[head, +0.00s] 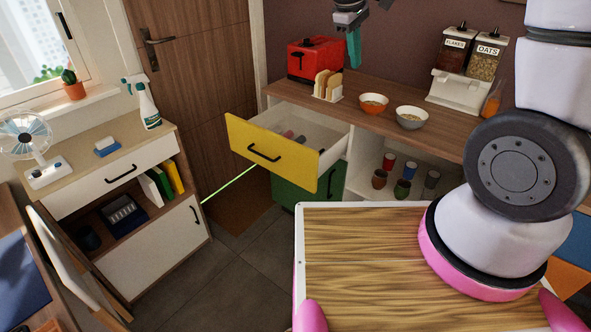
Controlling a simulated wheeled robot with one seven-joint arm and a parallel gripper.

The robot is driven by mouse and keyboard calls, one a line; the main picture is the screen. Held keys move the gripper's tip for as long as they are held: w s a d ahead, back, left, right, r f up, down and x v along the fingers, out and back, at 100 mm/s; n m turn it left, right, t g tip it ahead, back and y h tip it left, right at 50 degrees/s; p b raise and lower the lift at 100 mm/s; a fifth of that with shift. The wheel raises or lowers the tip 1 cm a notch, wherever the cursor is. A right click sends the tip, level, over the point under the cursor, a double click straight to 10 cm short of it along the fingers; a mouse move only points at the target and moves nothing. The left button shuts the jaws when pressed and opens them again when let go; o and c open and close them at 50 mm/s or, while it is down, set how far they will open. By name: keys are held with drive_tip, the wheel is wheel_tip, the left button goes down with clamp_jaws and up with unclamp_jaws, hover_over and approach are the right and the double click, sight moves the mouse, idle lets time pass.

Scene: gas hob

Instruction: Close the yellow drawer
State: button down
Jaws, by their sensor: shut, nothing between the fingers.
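The yellow drawer (270,148) stands pulled out of the wooden counter unit, with its white inside showing and several small items lying in it. Its front carries a black bar handle (263,153). My gripper (354,50) is at the top of the head view, with teal fingertips pointing down. It is shut with nothing held. In the picture it is above and to the right of the drawer front, apart from it, in front of the back wall. The upper part of my gripper is cut off by the frame edge.
On the counter (440,118) are a red toaster (314,60), a toast rack (327,86), two bowls (411,117) and cereal dispensers (470,70). A green drawer (310,190) lies below. A white cabinet (150,250) stands left. Grey floor (235,262) is free between.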

drive_tip(key=a+f+n+t+h, duration=0.1)
drive_tip(key=a+f+n, duration=0.55)
drive_tip(key=f, duration=0.55)
drive_tip(key=s+a+f+n+t+h, duration=0.1)
drive_tip(key=a+f+n+t, duration=0.1)
drive_tip(key=a+f+n, duration=0.7)
drive_tip(key=a+f+n+t+h, duration=0.1)
drive_tip(key=a+f+n, duration=0.3)
drive_tip(key=f, duration=1)
approach(301, 173)
wheel_tip(301, 173, down, 4)
drive_tip(key=shift+w+d+f+m, duration=0.15)
drive_tip(key=shift+w+d+m, duration=0.05)
drive_tip(key=shift+w+d, duration=0.3)
drive_tip(key=shift+w+d+f+m, duration=0.15)
drive_tip(key=shift+w+d, duration=0.7)
drive_tip(key=shift+w, duration=0.1)
drive_tip(key=w+d, duration=0.5)
drive_tip(key=w, duration=0.1)
drive_tip(key=w+d, duration=0.5)
drive_tip(key=w, duration=0.2)
drive_tip(key=w+d, duration=0.5)
drive_tip(key=w, duration=0.1)
drive_tip(key=shift+w+d+r, duration=0.1)
drive_tip(key=shift+w+d, duration=0.05)
drive_tip(key=shift+w, duration=0.1)
